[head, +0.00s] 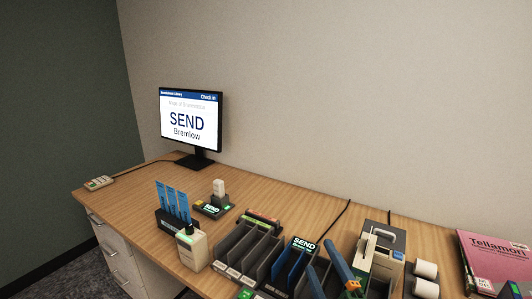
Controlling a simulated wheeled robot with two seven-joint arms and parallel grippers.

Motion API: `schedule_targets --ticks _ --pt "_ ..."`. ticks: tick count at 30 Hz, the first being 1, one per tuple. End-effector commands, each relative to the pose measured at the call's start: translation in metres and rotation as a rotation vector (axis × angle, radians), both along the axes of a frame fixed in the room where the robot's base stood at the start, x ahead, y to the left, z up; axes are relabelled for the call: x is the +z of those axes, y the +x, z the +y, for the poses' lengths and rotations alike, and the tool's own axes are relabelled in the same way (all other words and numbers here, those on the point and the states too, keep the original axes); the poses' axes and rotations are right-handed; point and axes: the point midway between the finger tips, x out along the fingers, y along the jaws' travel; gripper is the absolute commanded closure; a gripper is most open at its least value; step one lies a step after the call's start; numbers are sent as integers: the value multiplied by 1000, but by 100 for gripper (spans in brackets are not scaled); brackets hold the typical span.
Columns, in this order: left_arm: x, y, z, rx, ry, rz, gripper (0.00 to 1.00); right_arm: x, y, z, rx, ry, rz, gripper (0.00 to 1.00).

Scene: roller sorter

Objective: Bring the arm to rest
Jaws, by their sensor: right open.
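My right gripper (322,259) shows at the bottom of the head view, right of centre. Its two blue-grey fingers stand apart with nothing visible between them. The rest of my right arm is mostly out of the picture. My left gripper is not in view.
A monitor (188,122) reading "SEND Bremlow" stands at the back of the wooden desk (130,186). The desk's back left is mostly clear.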

Motion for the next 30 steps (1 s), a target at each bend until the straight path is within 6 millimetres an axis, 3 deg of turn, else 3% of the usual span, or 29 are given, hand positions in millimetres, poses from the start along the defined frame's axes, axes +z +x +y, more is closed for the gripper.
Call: schedule_targets --ticks 1,3,6,12,16,25,30 --pt "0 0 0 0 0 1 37 -41 -12 -17 -78 137 188 18" --pt "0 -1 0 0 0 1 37 -92 -36 -35 -187 299 421 18" --pt "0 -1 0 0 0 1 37 -146 -78 -50 -325 467 680 18" --pt "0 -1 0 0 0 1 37 -210 -168 -58 -569 685 1069 18" --pt "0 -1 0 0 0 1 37 -231 -227 -57 -724 780 1276 18" --pt "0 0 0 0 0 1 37 -340 -229 -55 -760 751 1352 18" --pt "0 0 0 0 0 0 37 -416 -260 -58 -780 723 1400 18"
